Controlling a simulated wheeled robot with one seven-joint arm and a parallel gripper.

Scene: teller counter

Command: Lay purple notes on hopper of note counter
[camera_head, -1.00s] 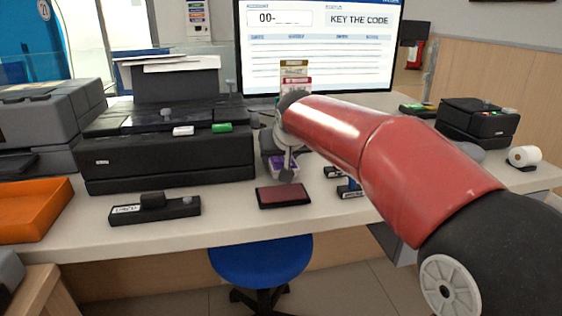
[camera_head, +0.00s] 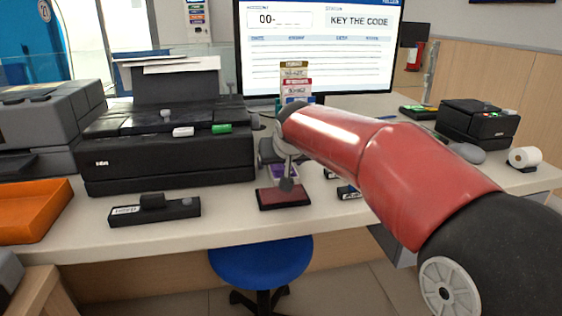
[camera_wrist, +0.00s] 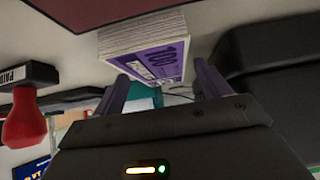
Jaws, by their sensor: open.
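The stack of purple notes (camera_wrist: 150,58) lies on the counter in the wrist view, its printed purple face toward my gripper. My gripper (camera_wrist: 164,76) is open, one finger on each side of the stack in the picture; I see no grip on it. In the head view, the notes (camera_head: 283,173) are a small purple patch behind the maroon pad, mostly hidden by my gripper (camera_head: 284,178). I cannot clearly identify the note counter or its hopper; a grey machine (camera_head: 45,112) at the far left may be it.
A black machine (camera_head: 165,160) with papers above it stands left of my gripper. The maroon pad (camera_head: 284,198) lies just in front. A red-handled stamp (camera_wrist: 24,120) is at the wrist view's left. An orange tray (camera_head: 30,208) and black stamp holder (camera_head: 155,210) are farther left.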

